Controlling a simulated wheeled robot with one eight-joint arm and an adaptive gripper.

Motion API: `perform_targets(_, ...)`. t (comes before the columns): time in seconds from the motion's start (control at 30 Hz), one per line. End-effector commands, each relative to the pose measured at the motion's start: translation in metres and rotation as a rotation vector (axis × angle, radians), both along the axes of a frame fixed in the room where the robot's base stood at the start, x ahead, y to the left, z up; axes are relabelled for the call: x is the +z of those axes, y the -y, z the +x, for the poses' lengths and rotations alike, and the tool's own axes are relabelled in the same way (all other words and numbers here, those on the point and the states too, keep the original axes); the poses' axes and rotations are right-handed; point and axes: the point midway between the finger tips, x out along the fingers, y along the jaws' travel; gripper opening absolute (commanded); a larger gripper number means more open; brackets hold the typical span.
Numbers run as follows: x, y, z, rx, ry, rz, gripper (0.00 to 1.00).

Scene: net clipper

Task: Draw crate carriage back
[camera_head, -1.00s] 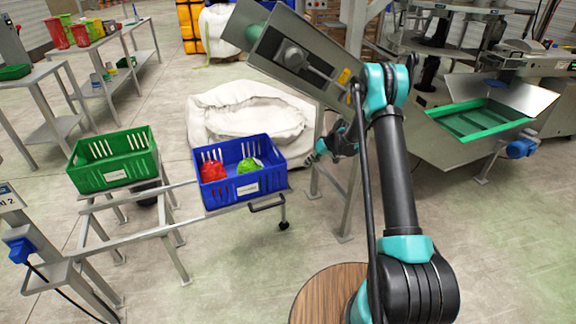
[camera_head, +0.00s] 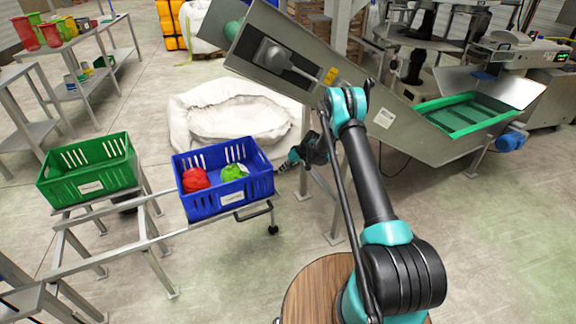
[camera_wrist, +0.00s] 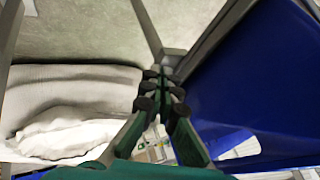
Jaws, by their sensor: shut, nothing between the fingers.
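The blue crate (camera_head: 224,200) rides on a carriage with a dark handle (camera_head: 253,211) at its front right, on a metal rail frame (camera_head: 120,250). It holds a red bag (camera_head: 196,179) and a green one (camera_head: 232,172). My gripper (camera_head: 285,166) is close to the crate's right side, near its upper rim, apart from the handle. In the wrist view my gripper's fingers (camera_wrist: 163,92) are together and empty, with the blue crate wall (camera_wrist: 255,75) on the right. Any contact with the crate cannot be told.
A white sack (camera_head: 235,110) lies behind. A grey inclined conveyor (camera_head: 400,120) and its support leg (camera_head: 325,205) stand behind and right of my arm. Floor in front of the rails is open.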

Motion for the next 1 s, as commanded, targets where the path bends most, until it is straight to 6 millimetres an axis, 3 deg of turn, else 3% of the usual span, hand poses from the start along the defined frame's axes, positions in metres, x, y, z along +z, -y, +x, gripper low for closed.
perform_targets(0.07,-0.012,-0.010,0.001,0.003,0.001,0.000,0.00)
perform_targets(0.3,-0.010,-0.036,-0.015,0.002,0.001,-0.001,0.00)
perform_targets(1.0,-0.010,-0.051,-0.023,0.003,-0.001,-0.001,0.00)
